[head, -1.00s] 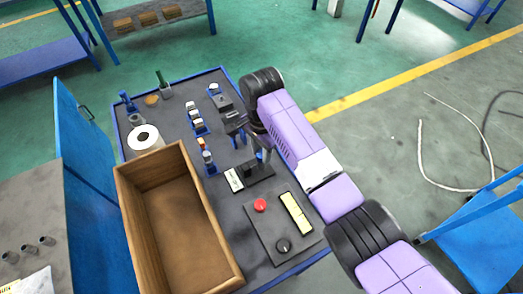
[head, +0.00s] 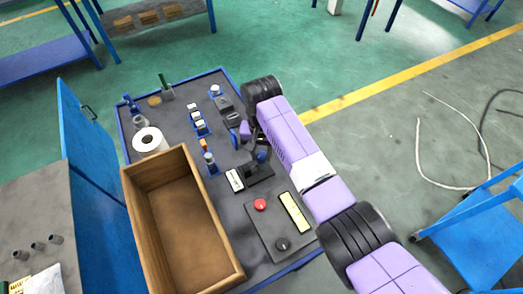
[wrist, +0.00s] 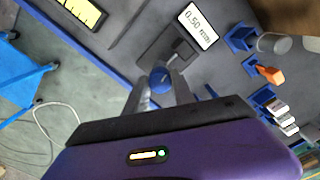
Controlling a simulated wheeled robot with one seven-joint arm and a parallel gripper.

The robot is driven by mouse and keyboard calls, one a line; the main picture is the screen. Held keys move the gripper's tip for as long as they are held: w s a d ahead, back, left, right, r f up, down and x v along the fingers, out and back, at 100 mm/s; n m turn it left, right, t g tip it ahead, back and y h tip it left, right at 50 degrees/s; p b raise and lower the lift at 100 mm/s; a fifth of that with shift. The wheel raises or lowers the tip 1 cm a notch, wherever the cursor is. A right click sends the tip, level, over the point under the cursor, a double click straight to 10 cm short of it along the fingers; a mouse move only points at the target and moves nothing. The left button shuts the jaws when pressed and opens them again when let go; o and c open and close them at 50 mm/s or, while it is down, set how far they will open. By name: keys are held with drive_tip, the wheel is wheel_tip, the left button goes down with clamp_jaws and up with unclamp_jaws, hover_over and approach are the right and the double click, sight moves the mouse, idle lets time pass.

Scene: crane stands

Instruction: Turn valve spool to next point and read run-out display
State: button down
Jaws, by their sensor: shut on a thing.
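In the wrist view my gripper (wrist: 162,92) has its two grey fingers on either side of a round blue end piece (wrist: 160,78), closed on it. It appears to be the valve spool's end; the rest of the spool is hidden. A dark stand (wrist: 165,50) is just beyond it. The white run-out display (wrist: 198,24) beside the stand reads what looks like 0.50 mm. In the head view the display (head: 235,180) lies left of the dark stand (head: 257,172), and my gripper (head: 252,150) is over the stand, partly hidden by my arm.
A panel with a red button (head: 260,205), black knob (head: 282,244) and yellow strip (head: 295,212) is at the bench's near side. An open wooden box (head: 185,220) and a white roll (head: 149,141) stand left. Blue holders (head: 201,127) with small parts line the bench behind.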

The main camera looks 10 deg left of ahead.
drive_tip(key=n+p, duration=0.1)
drive_tip(key=n, duration=0.3)
drive_tip(key=shift+r+n, duration=0.1)
drive_tip(key=shift+n, duration=0.2)
drive_tip(key=n, duration=0.3)
drive_tip(key=shift+n, duration=0.4)
drive_tip(key=n, duration=0.3)
drive_tip(key=shift+n, duration=2)
drive_tip(key=shift+w, duration=0.1)
drive_tip(key=c, duration=1.1)
unclamp_jaws()
drive_tip(key=shift+o, duration=0.2)
